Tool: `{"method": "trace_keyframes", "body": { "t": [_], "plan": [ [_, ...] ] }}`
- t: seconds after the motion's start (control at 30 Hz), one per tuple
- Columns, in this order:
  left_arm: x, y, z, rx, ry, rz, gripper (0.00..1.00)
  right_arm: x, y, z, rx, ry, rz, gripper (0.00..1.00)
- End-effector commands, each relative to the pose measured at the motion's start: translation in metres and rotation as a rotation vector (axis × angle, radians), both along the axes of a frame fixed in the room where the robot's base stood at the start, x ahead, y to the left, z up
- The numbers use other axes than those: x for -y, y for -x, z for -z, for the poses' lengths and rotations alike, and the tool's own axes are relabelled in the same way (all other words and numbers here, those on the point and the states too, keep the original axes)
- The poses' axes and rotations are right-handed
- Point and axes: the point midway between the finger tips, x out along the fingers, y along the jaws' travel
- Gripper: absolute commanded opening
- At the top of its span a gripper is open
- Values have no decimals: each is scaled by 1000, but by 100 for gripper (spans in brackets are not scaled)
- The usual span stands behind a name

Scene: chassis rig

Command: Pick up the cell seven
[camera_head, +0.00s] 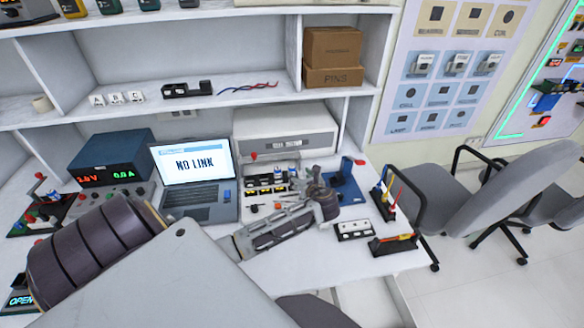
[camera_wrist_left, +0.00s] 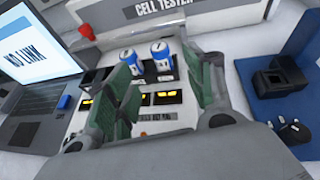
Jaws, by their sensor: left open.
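In the left wrist view, two blue-and-white cells stand upright side by side, a left cell (camera_wrist_left: 129,61) and a right cell (camera_wrist_left: 162,54). They stand at the back of a light panel (camera_wrist_left: 163,117) with yellow-marked black slots. Their numbers are too small to read, so I cannot tell which is cell seven. My left gripper (camera_head: 317,178) is open over the bench near this panel. In the wrist view its green-padded fingers (camera_wrist_left: 160,80) are apart, with the cells seen beyond and between them. Nothing is held. My right gripper is not in view.
A blue stand with a black holder (camera_wrist_left: 268,82) is close on the right. The cell tester (camera_head: 285,130) stands behind, the laptop (camera_head: 195,175) reading NO LINK to the left. A white slotted block (camera_head: 355,230) and tool racks (camera_head: 393,245) lie near the bench's right edge.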

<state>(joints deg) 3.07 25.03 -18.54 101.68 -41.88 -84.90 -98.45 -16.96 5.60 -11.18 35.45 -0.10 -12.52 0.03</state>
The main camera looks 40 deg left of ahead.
Motion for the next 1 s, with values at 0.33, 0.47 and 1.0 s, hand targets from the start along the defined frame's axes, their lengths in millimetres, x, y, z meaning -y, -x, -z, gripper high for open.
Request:
{"method": "trace_keyframes", "body": {
  "t": [0.33,0.47,1.0],
  "plan": [
    [-28,-16,13,0,0,-1,53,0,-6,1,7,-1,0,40],
    [-29,-16,13,0,0,0,53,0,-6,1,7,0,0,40],
    [-46,-27,16,0,-1,-2,53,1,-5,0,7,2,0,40]
  ]
}}
